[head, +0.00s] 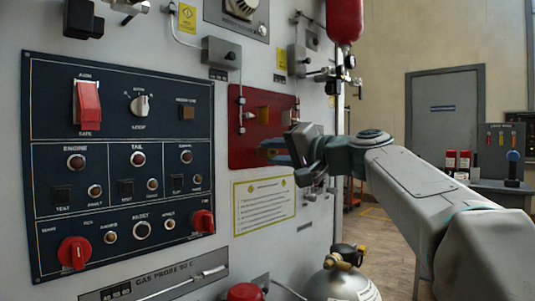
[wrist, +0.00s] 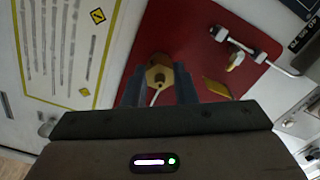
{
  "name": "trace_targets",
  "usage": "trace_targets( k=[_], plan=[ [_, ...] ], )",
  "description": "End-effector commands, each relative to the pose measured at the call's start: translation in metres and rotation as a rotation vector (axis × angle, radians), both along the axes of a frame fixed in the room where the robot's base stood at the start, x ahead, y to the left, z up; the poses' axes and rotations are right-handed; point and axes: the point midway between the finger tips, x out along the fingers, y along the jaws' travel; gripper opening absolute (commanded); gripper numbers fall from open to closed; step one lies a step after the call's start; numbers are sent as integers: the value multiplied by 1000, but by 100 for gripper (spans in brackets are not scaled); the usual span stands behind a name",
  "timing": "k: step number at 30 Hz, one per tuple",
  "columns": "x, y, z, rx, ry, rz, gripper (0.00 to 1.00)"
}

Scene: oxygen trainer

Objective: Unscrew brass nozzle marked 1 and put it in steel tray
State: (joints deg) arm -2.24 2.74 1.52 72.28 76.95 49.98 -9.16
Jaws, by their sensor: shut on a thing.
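My gripper (head: 273,150) is at the red plate (head: 242,155) on the wall panel. In the wrist view, my gripper (wrist: 159,86) has its two dark fingers on either side of a brass nozzle (wrist: 158,73). The gripper is shut on this nozzle, which is at the red plate (wrist: 185,30). Its mark cannot be read, and I cannot tell whether its thread is still engaged. In the head view the fingers hide the nozzle. I cannot make out a steel tray in either view.
A thin pipe with a fitting (wrist: 235,57) crosses the red plate near the fingers. A yellow-bordered label (head: 264,204) is below the plate. The dark control panel (head: 125,185) with red knobs is to the left. A gas cylinder (head: 342,285) stands below my arm.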

Motion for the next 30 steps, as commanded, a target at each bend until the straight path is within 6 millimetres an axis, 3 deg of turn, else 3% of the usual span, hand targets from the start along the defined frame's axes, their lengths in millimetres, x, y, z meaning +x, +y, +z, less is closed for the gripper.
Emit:
trace_targets(
  k=[7, 16, 30],
  plan=[
    [0, 0, -1, -13, -14, 0, 2],
    [0, -1, -1, -169, -213, -1, 2],
    [0, -1, -1, -228, -289, -1, 2]
  ],
)
